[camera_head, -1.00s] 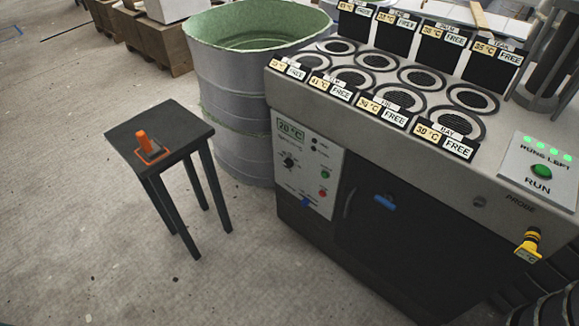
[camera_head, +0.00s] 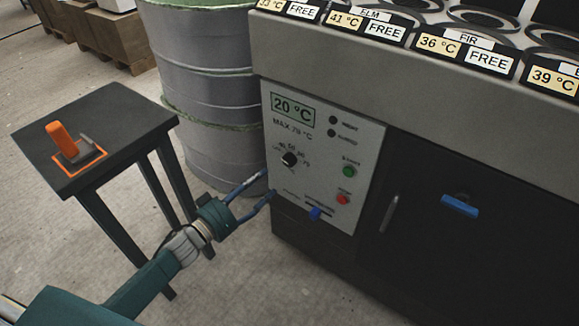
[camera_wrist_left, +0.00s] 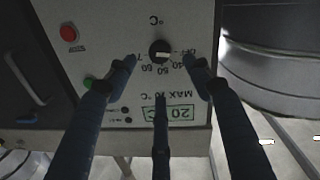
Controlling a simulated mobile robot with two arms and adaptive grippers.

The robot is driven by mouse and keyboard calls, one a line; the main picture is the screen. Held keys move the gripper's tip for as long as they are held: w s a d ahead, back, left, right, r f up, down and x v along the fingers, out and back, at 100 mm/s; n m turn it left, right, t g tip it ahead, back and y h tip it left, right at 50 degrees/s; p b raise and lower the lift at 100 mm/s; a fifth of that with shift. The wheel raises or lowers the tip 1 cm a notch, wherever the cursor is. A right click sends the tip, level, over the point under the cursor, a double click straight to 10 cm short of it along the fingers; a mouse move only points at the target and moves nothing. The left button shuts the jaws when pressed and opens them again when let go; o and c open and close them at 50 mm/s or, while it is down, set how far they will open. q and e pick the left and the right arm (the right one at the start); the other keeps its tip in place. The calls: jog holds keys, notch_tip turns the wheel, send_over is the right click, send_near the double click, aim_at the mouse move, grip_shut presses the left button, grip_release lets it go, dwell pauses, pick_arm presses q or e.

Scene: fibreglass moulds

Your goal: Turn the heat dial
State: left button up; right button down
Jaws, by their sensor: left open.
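The heat dial (camera_head: 289,158) is a small black knob on the white control panel (camera_head: 325,185) of the grey machine. A green display (camera_head: 293,109) above it reads 20 °C, with MAX 79 °C printed below. My left gripper (camera_head: 268,184) is open in front of the panel, a little below and left of the dial in the head view. In the left wrist view the dial (camera_wrist_left: 160,51) appears upside down, between the open fingers (camera_wrist_left: 162,62) and near their tips. I cannot tell whether they touch it. My right gripper is not in view.
A green and a red button (camera_head: 343,199) and a blue lever (camera_head: 317,213) are on the panel. A black stool (camera_head: 105,120) with an orange-handled item (camera_head: 62,140) stands left. A grey drum (camera_head: 205,90) stands behind. A dark door with a blue handle (camera_head: 459,206) is right.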

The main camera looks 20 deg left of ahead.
aim_at(286, 162)
pick_arm(q)
jog(key=b+x, duration=0.1)
jog(key=x, duration=0.8)
jog(key=shift+w, duration=0.15)
jog(key=shift+w+d, duration=0.25)
jog(key=shift+w, duration=0.2)
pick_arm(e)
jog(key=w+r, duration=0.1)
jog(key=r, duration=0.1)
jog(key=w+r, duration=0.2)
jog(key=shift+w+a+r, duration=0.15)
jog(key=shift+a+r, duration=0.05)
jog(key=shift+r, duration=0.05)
pick_arm(q)
jog(key=c, duration=1.2)
